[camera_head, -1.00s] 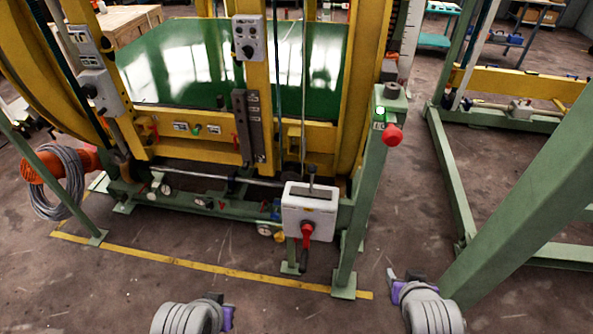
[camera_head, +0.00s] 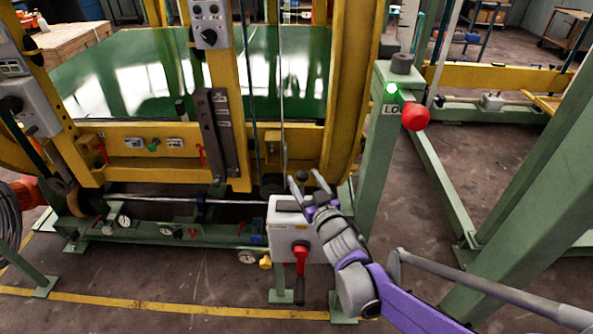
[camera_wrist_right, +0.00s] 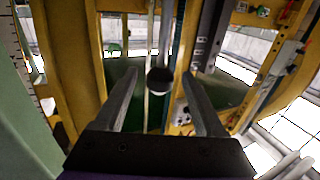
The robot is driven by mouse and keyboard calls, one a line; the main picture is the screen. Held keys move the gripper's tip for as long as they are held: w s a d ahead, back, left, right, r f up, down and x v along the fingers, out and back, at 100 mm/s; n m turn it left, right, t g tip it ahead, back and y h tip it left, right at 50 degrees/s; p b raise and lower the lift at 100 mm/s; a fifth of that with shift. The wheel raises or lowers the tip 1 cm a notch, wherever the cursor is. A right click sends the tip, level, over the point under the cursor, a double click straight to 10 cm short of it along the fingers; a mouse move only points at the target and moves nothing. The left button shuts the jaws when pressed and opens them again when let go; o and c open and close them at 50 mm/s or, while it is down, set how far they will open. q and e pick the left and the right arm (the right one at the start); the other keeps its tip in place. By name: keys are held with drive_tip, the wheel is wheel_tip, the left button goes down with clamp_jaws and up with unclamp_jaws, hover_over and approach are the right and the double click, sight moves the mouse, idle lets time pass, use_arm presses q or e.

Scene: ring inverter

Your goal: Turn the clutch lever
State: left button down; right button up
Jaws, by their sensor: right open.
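A white control box (camera_head: 283,228) stands on a green post in front of the yellow machine. I cannot read which one is labelled as the clutch. My right gripper (camera_head: 312,186) is open at the top of the box, by the knob, and hides part of the lever and box. In the right wrist view the dark knob (camera_wrist_right: 160,80) lies between the two spread fingers, with no visible contact. My left gripper is out of view.
A large green frame beam (camera_head: 535,215) slants across the right. Yellow floor tape (camera_head: 180,306) runs in front of the machine.

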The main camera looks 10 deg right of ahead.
drive_tip(key=shift+w+a, duration=0.15)
drive_tip(key=shift+w, duration=1.05)
drive_tip(key=shift+w+a, duration=0.1)
drive_tip(key=shift+w, duration=1.05)
drive_tip(key=shift+c, duration=0.2)
clamp_jaws()
